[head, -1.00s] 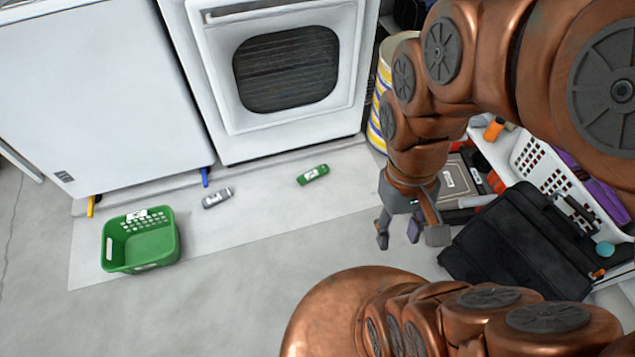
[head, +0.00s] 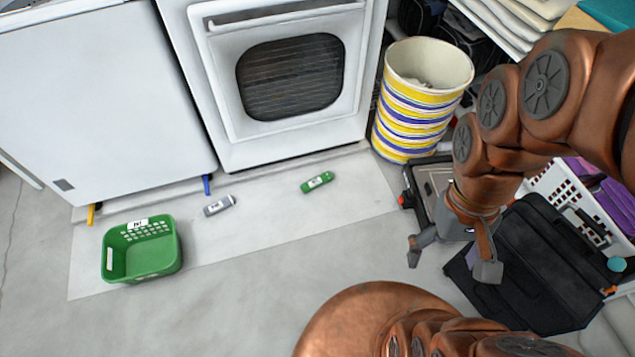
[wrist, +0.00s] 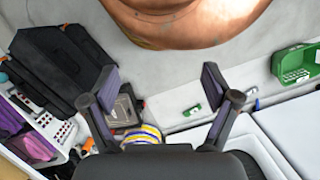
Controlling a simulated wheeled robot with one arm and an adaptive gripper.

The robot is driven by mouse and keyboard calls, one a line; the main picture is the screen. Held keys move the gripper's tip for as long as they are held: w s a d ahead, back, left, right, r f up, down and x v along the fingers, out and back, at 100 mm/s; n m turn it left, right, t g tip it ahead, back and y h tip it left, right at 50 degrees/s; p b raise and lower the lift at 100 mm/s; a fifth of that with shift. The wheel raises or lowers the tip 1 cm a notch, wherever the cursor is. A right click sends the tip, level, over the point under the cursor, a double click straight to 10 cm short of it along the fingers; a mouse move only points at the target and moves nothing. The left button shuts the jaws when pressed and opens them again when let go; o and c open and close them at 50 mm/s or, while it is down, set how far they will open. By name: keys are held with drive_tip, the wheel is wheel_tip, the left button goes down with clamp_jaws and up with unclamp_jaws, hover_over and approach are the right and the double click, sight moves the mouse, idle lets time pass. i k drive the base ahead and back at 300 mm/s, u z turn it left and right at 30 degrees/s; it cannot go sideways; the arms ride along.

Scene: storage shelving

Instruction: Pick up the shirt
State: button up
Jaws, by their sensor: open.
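I cannot tell for sure which thing is the shirt. Purple folded cloth (head: 606,196) lies at a white perforated basket (head: 560,188) on the right, and it also shows at the left of the wrist view (wrist: 9,118). Pale flat folded-looking items (head: 505,22) lie on a shelf at the top right. My gripper (head: 450,263) is open and empty, above the floor beside a black bag (head: 525,262). In the wrist view its fingers (wrist: 160,88) are spread apart with nothing between them. My arm hides part of the shelving.
A striped bin (head: 412,125) with pale contents stands beside the white oven (head: 225,135). A green basket (head: 168,262), a green bottle (head: 317,182) and a grey bottle (head: 219,206) are on the floor.

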sight(327, 177)
drive_tip(key=u, duration=1.55)
drive_tip(key=i, duration=0.95)
drive_tip(key=z, duration=0.7)
